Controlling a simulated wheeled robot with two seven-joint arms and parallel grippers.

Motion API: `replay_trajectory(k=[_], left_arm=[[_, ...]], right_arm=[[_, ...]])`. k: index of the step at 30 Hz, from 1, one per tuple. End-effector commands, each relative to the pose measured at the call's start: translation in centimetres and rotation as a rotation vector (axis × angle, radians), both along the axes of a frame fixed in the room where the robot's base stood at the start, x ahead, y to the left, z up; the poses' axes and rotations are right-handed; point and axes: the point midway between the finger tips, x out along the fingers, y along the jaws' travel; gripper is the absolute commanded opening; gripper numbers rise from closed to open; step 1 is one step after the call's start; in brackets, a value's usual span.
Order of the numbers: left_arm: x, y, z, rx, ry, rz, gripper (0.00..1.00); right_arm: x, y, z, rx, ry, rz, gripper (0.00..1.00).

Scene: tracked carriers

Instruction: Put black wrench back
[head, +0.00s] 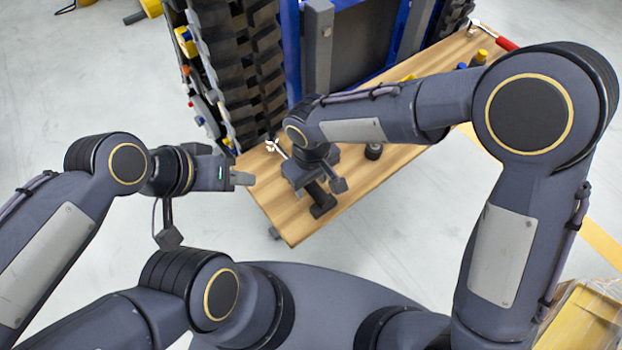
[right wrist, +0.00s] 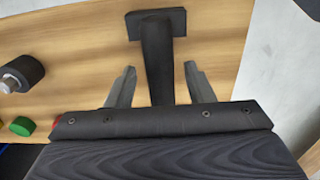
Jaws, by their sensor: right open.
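A black tool (head: 322,203) with a block-like end and a tapering shaft is at the near part of the wooden bench top (head: 285,222). It looks T-shaped in the right wrist view (right wrist: 157,25); I cannot tell for certain that it is the black wrench. My right gripper (head: 318,187) is over it with jaws open. In the right wrist view its fingertips (right wrist: 158,68) are on either side of the shaft, with a gap on each side. My left gripper (head: 243,179) is left of the bench's near corner, with no object visible in it; its jaw opening is unclear.
A silver wrench-like tool (head: 275,149) lies behind the right gripper. A green cap (right wrist: 20,126) shows in the right wrist view. A tracked carrier (head: 235,60) rises behind.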

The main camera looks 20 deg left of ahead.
Motion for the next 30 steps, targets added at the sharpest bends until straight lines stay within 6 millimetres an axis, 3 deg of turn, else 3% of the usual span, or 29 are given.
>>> replay_trajectory(k=[5, 18, 23, 30], left_arm=[[0.0, 0.0, 0.0, 0.000, 0.000, 0.000, 0.36], [0.0, 0.0, 0.2, 0.000, 0.000, 0.000, 0.36], [0.0, 0.0, 0.2, 0.000, 0.000, 0.000, 0.36], [0.0, 0.0, 0.2, 0.000, 0.000, 0.000, 0.36]], right_arm=[[0.1, 0.1, 2.0, 0.005, -0.004, -0.002, 0.48], [-0.1, 0.0, 10.5, 0.003, -0.002, 0.000, 0.48], [-0.2, 0.0, 11.8, 0.002, -0.001, 0.001, 0.48], [-0.2, -0.1, 12.0, 0.001, -0.001, 0.000, 0.48]])
